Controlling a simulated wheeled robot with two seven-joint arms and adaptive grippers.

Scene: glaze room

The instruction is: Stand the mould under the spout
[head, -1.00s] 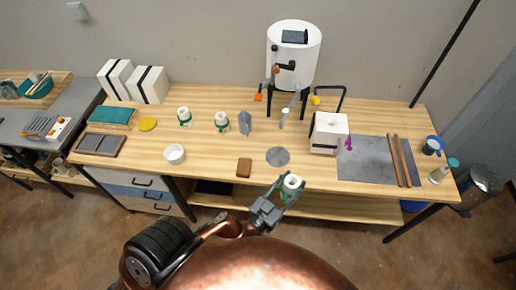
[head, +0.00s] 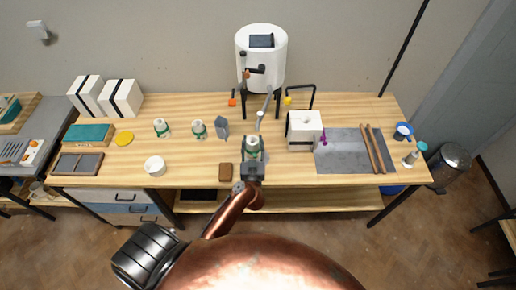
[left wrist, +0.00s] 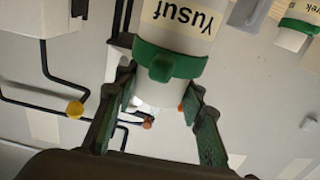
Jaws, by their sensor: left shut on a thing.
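My left gripper (head: 253,160) is shut on a white mould (head: 253,144) with a green band, held upright over the front middle of the bench. In the left wrist view the mould (left wrist: 178,40) appears inverted, with a "Yusuf" label and the fingers (left wrist: 158,120) either side of it. The white tank (head: 261,60) stands behind on black legs; a grey pipe (head: 266,101) slopes down in front to a pale spout end (head: 259,122), behind the held mould. A grey disc (head: 268,157) is mostly hidden below the gripper. I cannot tell whether the mould touches it. My right gripper is not in view.
Two similar banded moulds (head: 162,128) (head: 199,130) and a grey pointed piece (head: 222,127) stand to the left. A brown block (head: 225,172) lies close left of the gripper. A white block (head: 304,128) stands right, beside a grey slab (head: 342,158).

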